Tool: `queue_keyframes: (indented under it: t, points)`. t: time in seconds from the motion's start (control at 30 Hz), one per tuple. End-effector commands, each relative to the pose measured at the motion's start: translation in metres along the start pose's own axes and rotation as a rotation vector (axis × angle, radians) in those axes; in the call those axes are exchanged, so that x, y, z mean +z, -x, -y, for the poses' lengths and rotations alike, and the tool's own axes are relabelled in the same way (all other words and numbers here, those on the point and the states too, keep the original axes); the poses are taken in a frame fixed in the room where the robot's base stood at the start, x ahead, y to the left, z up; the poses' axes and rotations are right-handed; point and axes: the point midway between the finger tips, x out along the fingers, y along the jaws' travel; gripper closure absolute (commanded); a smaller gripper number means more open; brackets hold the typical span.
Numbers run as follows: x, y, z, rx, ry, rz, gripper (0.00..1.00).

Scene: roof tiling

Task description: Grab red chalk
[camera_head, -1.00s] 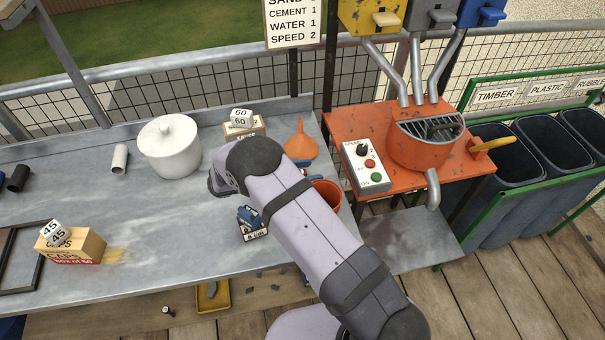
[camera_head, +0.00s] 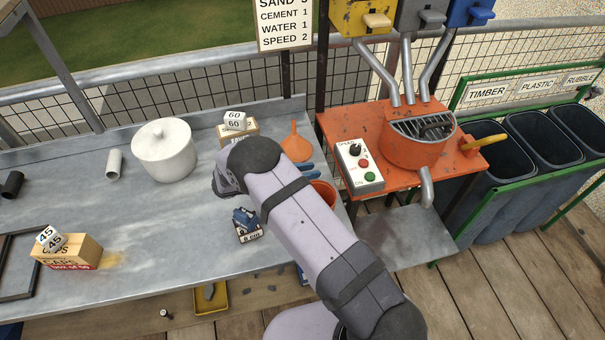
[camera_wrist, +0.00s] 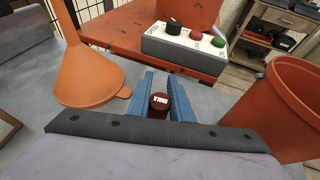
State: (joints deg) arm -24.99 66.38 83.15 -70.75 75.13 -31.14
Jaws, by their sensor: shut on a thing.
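The red chalk (camera_wrist: 159,103) shows in the wrist view as a dark red, short piece with small white lettering on its end. It sits between the blue fingers of my gripper (camera_wrist: 166,93), which are shut on it. In the head view, the blue fingertips of my gripper (camera_head: 307,169) show past my arm, over the bench between the orange funnel and the orange bucket. The chalk cannot be made out in the head view.
An orange funnel (camera_wrist: 92,75) stands close on the left and an orange bucket (camera_wrist: 280,105) close on the right. A control box (camera_head: 359,166) sits on the orange mixer table (camera_head: 340,124). A white lidded pot (camera_head: 164,150) stands farther left.

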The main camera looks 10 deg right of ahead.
Motion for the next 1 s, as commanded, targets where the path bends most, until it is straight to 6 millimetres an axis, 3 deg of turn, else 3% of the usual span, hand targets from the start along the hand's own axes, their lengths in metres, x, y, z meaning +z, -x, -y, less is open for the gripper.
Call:
queue_keyframes:
  t: [0.33,0.8,1.0]
  points:
    - [0.017,0.007,-0.001,0.001,-0.003,0.000,1.00]
    - [0.079,0.033,0.000,0.001,-0.004,0.000,1.00]
    - [0.091,0.038,0.000,0.000,0.000,0.000,1.00]
